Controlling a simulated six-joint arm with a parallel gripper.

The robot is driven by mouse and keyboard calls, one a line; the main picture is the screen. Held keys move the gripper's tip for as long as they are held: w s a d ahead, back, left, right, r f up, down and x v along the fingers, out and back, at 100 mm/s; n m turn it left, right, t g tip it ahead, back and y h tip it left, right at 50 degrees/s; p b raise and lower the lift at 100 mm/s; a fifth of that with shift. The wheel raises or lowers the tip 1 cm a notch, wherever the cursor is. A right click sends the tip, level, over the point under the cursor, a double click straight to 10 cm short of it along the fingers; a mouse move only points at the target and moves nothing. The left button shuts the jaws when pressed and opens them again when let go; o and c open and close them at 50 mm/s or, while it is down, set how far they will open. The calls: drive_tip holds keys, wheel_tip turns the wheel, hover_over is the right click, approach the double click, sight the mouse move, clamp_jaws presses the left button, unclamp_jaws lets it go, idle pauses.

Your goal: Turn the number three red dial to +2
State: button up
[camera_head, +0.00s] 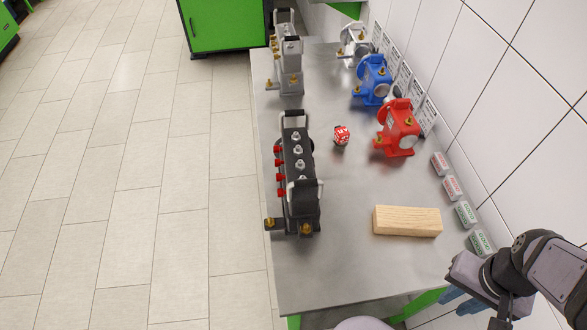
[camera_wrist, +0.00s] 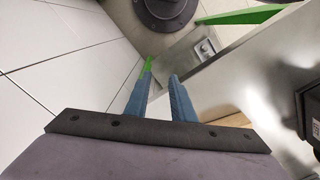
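A dark valve block (camera_head: 301,178) with a handle at each end stands on the left part of the metal table. Several small red dials (camera_head: 279,178) stick out in a row from its left side. Their numbers and settings are too small to read. My gripper (camera_head: 458,301) is at the bottom right, beyond the table's near right corner and far from the dials. In the wrist view its two blue fingers (camera_wrist: 160,72) stand apart with nothing between them.
A wooden block (camera_head: 407,221) lies on the table (camera_head: 345,270) between my gripper and the valve block. A red cube (camera_head: 341,135), red pump (camera_head: 398,128), blue pump (camera_head: 373,80) and grey valve block (camera_head: 287,70) stand farther back. Small labelled boxes (camera_head: 466,213) line the white wall.

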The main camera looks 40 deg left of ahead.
drive_tip(key=w+a+r+m+p, duration=0.2)
drive_tip(key=w+a+r+p, duration=0.3)
drive_tip(key=a, duration=0.4)
drive_tip(key=w+a+r+m+p, duration=0.2)
drive_tip(key=w+a+r, duration=0.4)
drive_tip(key=a, duration=0.4)
drive_tip(key=m+g+h+p, duration=0.1)
drive_tip(key=m+p, duration=0.5)
drive_tip(key=p, duration=0.1)
approach(281, 177)
drive_tip(key=a, duration=0.1)
drive_tip(key=shift+s+d+f+p, duration=0.15)
drive_tip(key=shift+f+p, duration=0.3)
drive_tip(key=shift+f, duration=0.85)
drive_tip(key=shift+s+d+f+p, duration=0.1)
drive_tip(key=shift+f+p, duration=0.35)
drive_tip(key=shift+f, duration=0.9)
drive_tip(key=shift+s+d+f+p, duration=0.15)
drive_tip(key=shift+f+p, duration=0.3)
drive_tip(key=shift+f, duration=0.85)
drive_tip(key=shift+a, duration=0.1)
drive_tip(key=shift+c, duration=0.2)
clamp_jaws()
